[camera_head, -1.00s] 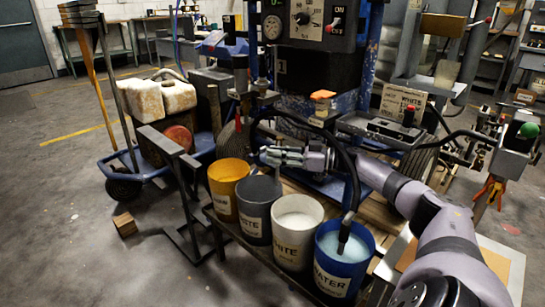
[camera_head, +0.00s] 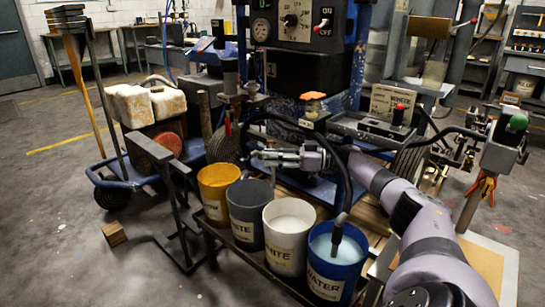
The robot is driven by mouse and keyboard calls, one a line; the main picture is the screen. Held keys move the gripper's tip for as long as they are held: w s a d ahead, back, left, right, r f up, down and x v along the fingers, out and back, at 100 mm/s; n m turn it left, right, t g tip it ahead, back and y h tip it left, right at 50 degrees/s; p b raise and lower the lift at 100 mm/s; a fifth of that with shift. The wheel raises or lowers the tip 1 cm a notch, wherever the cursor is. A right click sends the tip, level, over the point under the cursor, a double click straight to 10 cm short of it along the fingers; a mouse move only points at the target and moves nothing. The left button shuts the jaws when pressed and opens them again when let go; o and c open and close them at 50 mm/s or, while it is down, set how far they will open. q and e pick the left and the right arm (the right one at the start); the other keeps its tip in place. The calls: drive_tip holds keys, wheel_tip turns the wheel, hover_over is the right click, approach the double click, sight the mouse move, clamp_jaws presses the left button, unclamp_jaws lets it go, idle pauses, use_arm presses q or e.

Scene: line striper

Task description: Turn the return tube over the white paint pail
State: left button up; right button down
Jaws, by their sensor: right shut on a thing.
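The return tube (camera_head: 345,180) is a black hose that arches over my right gripper. Its outlet end hangs down into the blue water pail (camera_head: 334,272). The white paint pail (camera_head: 287,246) stands just left of the blue pail, with pale paint inside and its top clear of the tube's end. My right gripper (camera_head: 262,158) points left behind and above the pails, with its fingers shut at the dark hose. The exact contact at the fingertips is too small to see clearly. My left gripper is out of view.
A dark grey pail (camera_head: 251,222) and a yellow pail (camera_head: 217,192) stand left of the white one on the same low rack. The striper's control box (camera_head: 298,22) rises behind. A wooden block (camera_head: 114,233) lies on the floor.

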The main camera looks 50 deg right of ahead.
drive_tip(key=c, duration=1.3)
unclamp_jaws()
drive_tip(key=shift+d, duration=0.1)
drive_tip(key=v, duration=1.2)
drive_tip(key=shift+c, duration=0.3)
